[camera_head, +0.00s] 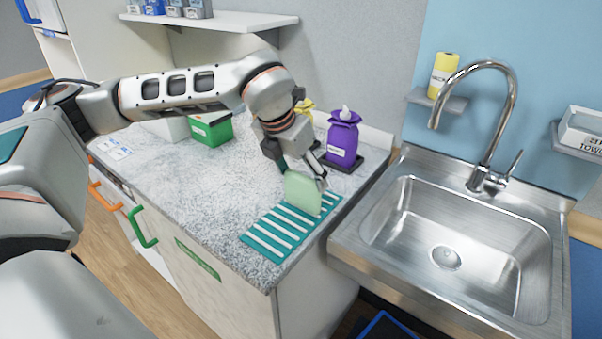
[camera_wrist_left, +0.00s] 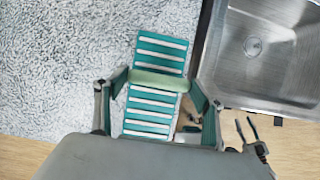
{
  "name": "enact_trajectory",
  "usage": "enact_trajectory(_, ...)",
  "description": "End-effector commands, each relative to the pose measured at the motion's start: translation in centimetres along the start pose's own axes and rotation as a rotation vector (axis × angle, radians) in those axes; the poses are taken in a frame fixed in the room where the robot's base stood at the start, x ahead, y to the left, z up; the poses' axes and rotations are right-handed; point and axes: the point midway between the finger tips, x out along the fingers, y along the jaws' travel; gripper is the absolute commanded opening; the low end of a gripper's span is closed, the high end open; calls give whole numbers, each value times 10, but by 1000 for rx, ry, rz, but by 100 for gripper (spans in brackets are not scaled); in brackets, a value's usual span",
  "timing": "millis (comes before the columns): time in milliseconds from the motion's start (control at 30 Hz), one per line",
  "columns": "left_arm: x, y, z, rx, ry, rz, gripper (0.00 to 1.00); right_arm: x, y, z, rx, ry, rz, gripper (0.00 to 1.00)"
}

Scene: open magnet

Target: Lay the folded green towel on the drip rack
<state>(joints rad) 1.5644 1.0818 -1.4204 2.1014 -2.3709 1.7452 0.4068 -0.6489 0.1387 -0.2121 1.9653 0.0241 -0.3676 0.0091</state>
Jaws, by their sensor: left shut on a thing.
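The folded green towel (camera_head: 303,191) is pale green and hangs upright, edge down, from my left gripper (camera_head: 300,172). My left gripper is shut on its upper part. In the left wrist view the towel (camera_wrist_left: 159,82) shows as a band between the two fingers, above the rack. The drip rack (camera_head: 279,232) is a teal mat with white bars, lying on the counter beside the sink. The towel is over the rack's far half; I cannot tell whether its lower edge touches the bars. The rack also shows in the left wrist view (camera_wrist_left: 149,116).
A green box (camera_head: 211,129) is farther left on the counter. The steel sink (camera_head: 398,214) with its tap (camera_head: 511,100) is right of the rack.

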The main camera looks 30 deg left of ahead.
Motion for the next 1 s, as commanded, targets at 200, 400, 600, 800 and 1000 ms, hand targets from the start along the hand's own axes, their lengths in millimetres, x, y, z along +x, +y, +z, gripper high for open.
enact_trajectory(200,1,0,-1,0,1,0,85,1,-1,3,0,-5,-1,40)
enact_trajectory(400,1,0,0,0,1,0,85,1,-1,4,0,-6,-1,40)
enact_trajectory(600,-13,0,2,0,-4,0,85,0,0,2,0,-4,-1,40)
enact_trajectory(800,-51,0,2,-1,-4,0,85,-1,0,0,0,-4,-1,40)
enact_trajectory(1000,-91,0,2,0,-4,0,85,-2,0,-2,-1,-1,0,40)
